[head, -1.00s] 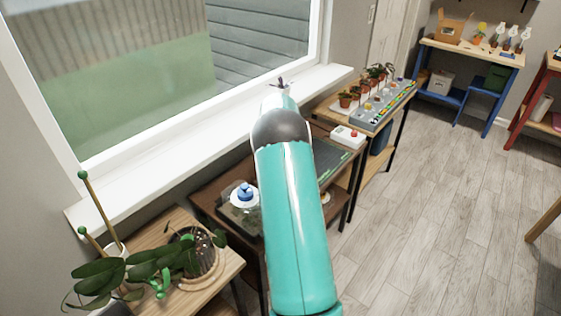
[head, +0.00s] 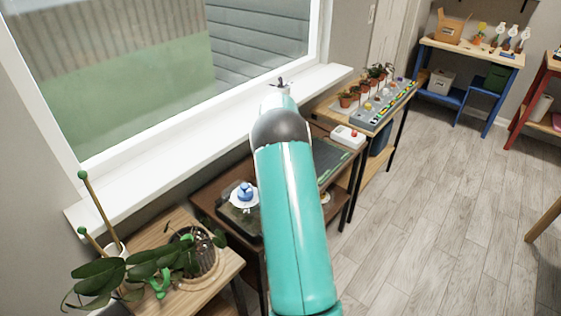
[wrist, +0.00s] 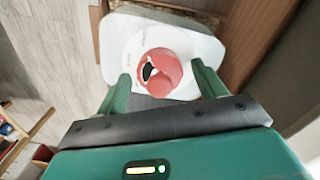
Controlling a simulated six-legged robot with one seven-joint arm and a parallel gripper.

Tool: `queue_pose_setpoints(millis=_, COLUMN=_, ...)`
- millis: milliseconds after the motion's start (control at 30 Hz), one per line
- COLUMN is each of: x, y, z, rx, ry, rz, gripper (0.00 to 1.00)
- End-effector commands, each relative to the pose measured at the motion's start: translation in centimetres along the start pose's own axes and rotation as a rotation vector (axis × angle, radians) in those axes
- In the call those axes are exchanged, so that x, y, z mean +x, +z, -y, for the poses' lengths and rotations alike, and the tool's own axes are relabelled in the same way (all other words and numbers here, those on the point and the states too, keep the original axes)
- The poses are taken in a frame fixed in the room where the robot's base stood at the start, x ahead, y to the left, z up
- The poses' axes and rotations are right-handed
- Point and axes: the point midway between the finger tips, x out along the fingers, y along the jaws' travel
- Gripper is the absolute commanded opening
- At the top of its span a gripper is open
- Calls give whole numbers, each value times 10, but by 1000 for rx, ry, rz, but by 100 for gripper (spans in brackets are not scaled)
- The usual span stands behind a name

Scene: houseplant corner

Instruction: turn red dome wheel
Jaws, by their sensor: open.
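The red dome wheel (wrist: 158,72) shows in the wrist view, on a round white plate on a pale, corner-cut housing (wrist: 196,48). It has a dark and white opening or mark on its face. My gripper (wrist: 165,88) is open, with one teal finger on each side of the wheel in the picture. Gaps show between the fingers and the wheel, and I cannot tell any touch. In the head view my arm hides much of the bench, and only a small dark tip of my gripper (head: 281,83) shows beyond it.
A blue knob (head: 245,191) on a pale disc stands left of my arm. A white box with a red top piece (head: 353,134) lies to the right. Potted plants (head: 372,80) stand behind it, and a leafy plant (head: 150,262) is at front left.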

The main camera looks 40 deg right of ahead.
Motion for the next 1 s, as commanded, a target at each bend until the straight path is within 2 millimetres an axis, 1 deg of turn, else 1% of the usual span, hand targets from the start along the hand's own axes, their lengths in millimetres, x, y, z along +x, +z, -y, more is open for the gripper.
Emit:
queue_pose_setpoints(millis=167, x=-22, y=-1, z=0, rx=0, ry=-1, rz=-4, gripper=70)
queue_pose_setpoints(millis=500, x=-96, y=-1, z=0, rx=0, ry=-1, rz=-5, gripper=70)
queue_pose_setpoints(millis=600, x=-115, y=-1, z=0, rx=0, ry=-1, rz=-5, gripper=70)
queue_pose_setpoints(millis=700, x=-127, y=0, z=0, rx=0, ry=0, rz=-3, gripper=70)
queue_pose_setpoints(millis=800, x=-134, y=0, z=0, rx=0, ry=0, rz=-1, gripper=70)
queue_pose_setpoints(millis=1000, x=-136, y=0, z=0, rx=0, ry=0, rz=-1, gripper=70)
